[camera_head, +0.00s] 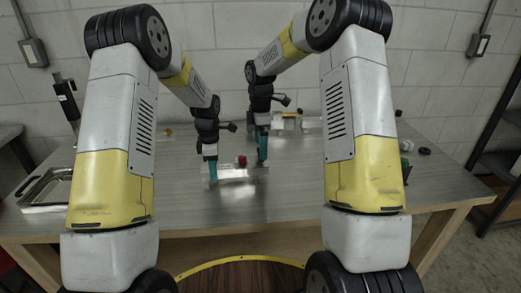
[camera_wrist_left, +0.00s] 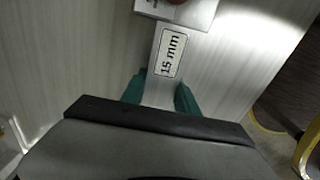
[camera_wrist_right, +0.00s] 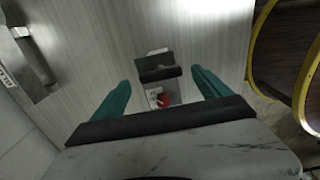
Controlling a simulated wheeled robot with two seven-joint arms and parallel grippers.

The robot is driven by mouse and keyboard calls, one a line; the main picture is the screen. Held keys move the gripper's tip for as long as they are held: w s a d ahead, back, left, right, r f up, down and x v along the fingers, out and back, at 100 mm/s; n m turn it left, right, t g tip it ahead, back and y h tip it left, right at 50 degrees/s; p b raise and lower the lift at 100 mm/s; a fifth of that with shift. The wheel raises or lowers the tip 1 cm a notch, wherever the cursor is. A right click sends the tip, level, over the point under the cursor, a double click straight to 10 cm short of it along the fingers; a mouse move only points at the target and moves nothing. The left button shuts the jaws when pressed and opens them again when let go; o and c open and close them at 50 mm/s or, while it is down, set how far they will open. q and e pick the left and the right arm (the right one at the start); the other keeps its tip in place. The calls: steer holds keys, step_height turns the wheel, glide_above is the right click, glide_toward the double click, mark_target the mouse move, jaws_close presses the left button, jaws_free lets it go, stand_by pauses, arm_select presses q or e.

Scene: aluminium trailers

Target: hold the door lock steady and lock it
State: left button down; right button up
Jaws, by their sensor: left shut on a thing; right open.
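The door lock (camera_head: 234,174) is a silvery metal piece on the table, with a red knob (camera_head: 241,160) on top. My left gripper (camera_head: 210,167) is shut on the lock's left end. In the left wrist view, a bar of the lock labelled "15 mm" (camera_wrist_left: 169,54) sits between its teal fingers (camera_wrist_left: 160,97). My right gripper (camera_head: 263,150) is at the lock's right end. In the right wrist view its teal fingers (camera_wrist_right: 162,88) are spread, with a dark block of the lock (camera_wrist_right: 158,67) and the red knob (camera_wrist_right: 164,100) seen between and beyond them.
A metal tray (camera_head: 47,190) lies at the table's left edge. Small dark and green items (camera_head: 405,146) lie at the right. The front middle of the table (camera_head: 235,213) is clear.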

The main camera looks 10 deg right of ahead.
steer(key=shift+f, duration=1.1)
steer(key=c, duration=1.4)
steer(key=shift+o, duration=0.2)
